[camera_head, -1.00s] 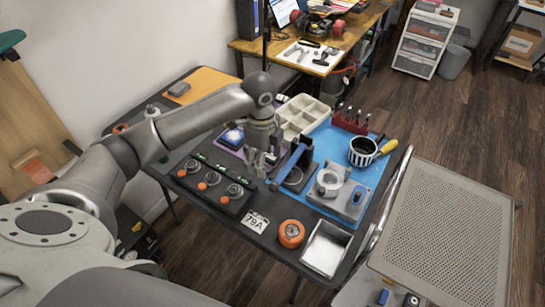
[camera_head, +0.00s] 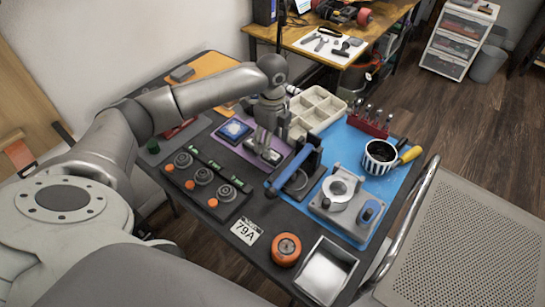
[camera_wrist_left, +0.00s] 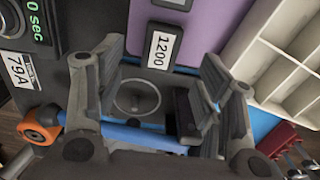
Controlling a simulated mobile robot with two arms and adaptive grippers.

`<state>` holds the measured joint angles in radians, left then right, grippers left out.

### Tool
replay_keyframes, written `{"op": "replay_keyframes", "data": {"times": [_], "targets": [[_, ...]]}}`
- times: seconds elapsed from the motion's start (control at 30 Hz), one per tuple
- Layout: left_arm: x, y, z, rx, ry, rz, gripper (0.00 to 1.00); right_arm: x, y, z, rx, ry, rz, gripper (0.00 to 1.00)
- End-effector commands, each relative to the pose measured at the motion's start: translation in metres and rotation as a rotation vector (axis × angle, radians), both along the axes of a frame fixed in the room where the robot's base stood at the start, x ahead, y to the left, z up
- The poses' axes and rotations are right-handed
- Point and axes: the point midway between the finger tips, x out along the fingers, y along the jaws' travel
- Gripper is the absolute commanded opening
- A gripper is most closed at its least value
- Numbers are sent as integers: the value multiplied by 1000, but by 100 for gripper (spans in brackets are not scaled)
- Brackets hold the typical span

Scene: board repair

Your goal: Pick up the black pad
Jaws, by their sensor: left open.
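The black pad looks like the small dark block with a white "1200" label in the left wrist view (camera_wrist_left: 163,48), lying flat at the purple mat's edge. In the head view the black pad (camera_head: 271,157) is partly covered by my left gripper (camera_head: 262,146). My left gripper is open, with its fingers pointing down close to the pad. In the left wrist view its spread fingers (camera_wrist_left: 160,78) stand on either side, over the clamp base, with the pad beyond them. Contact cannot be told. My right gripper is not in view.
The blue-handled clamp (camera_head: 294,170) stands just right of the gripper. A blue square part (camera_head: 234,130) lies on the purple mat. A row of dials (camera_head: 203,176), an orange roll (camera_head: 286,249), a metal tray (camera_head: 325,270) and a beige divided tray (camera_head: 319,107) are around.

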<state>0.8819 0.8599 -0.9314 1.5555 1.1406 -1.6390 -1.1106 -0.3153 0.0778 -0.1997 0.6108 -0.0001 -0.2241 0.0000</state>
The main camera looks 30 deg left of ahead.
Motion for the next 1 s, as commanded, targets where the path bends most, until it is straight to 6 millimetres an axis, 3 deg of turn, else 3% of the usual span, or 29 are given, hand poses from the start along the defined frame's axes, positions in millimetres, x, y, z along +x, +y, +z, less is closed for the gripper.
{"op": "replay_keyframes", "data": {"times": [0.37,0.67,1.0], "targets": [[-1,0,-48,0,1,0,62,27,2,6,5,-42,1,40],[0,1,-53,1,-1,-1,62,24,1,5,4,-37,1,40],[0,1,-53,1,0,0,19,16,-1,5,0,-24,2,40]]}}
